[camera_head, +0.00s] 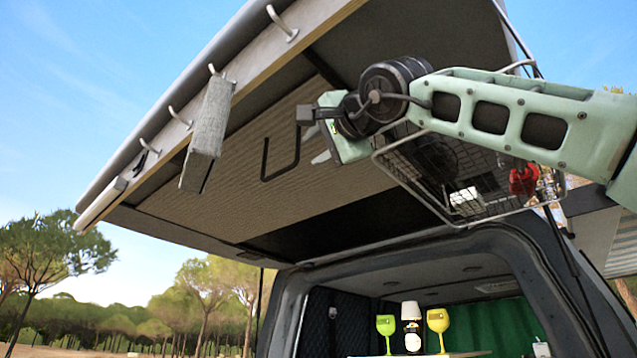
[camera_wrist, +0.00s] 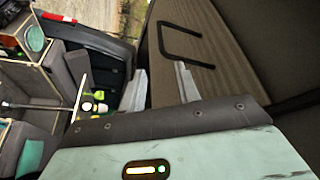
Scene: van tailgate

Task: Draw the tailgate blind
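The blind is taken to be the beige ribbed panel (camera_head: 240,165) on the underside of the raised tailgate; it also shows in the wrist view (camera_wrist: 225,40). A dark U-shaped handle (camera_head: 281,162) stands out from it, and this handle is near the top of the wrist view (camera_wrist: 181,45). My gripper (camera_head: 319,146) is just right of the handle in the head view, apart from it in the picture. In the wrist view my two pale fingers (camera_wrist: 163,83) are spread, with nothing visible between them. The handle lies beyond the fingertips.
A wire basket (camera_head: 420,182) with a red item (camera_head: 523,180) hangs behind my arm. A grey fabric piece (camera_head: 207,135) hangs from the tailgate's hooked edge (camera_head: 260,70). Goblets (camera_head: 437,322) stand inside the van below. Open air lies left of the tailgate.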

